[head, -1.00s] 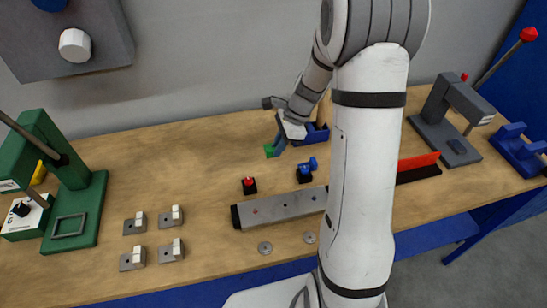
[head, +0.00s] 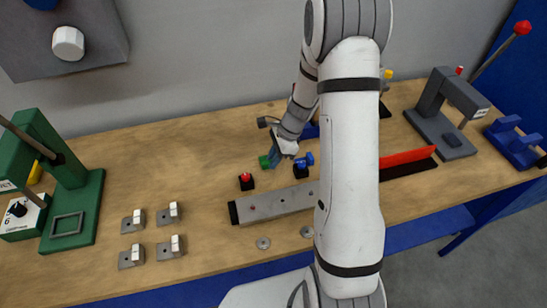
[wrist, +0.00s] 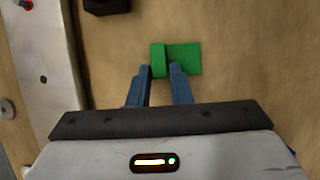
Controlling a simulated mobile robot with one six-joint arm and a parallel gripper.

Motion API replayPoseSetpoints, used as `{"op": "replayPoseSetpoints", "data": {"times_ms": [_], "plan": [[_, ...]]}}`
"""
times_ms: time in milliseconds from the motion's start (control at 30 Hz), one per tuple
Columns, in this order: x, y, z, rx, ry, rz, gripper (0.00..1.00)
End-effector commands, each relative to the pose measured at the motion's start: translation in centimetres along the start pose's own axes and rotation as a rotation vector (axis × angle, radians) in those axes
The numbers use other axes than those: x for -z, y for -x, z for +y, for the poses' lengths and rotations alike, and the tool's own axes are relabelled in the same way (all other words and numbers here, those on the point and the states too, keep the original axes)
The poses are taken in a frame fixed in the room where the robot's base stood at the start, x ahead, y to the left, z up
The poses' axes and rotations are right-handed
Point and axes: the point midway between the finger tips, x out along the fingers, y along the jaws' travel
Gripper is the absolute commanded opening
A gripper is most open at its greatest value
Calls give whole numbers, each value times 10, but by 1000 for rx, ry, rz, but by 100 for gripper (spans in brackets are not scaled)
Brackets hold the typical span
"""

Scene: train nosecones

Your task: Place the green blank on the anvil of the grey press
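The green blank (head: 264,162) is at the fingertips of my gripper (head: 272,156), above or on the wooden bench. In the wrist view the green blank (wrist: 188,57) has a raised part between the two blue fingers of my gripper (wrist: 160,72) and a flat part to the right. The fingers are closed on the raised part. I cannot tell how high it is held. The grey press (head: 438,100) stands at the right end of the bench, far from my gripper. Its small dark anvil (head: 453,139) shows on the base and looks bare.
A green press (head: 70,180) stands left.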

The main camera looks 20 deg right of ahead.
Motion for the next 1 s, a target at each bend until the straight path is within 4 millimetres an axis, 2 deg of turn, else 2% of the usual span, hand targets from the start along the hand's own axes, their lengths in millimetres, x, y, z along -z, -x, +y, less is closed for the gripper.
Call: {"op": "replayPoseSetpoints", "data": {"times_ms": [33,200,433,567,1000], "plan": [[0,0,0,0,0,0,23],[0,0,0,0,1,0,35],[-1,1,0,0,1,0,35],[-2,10,-1,2,2,0,35],[-2,97,-1,5,3,1,35]]}}
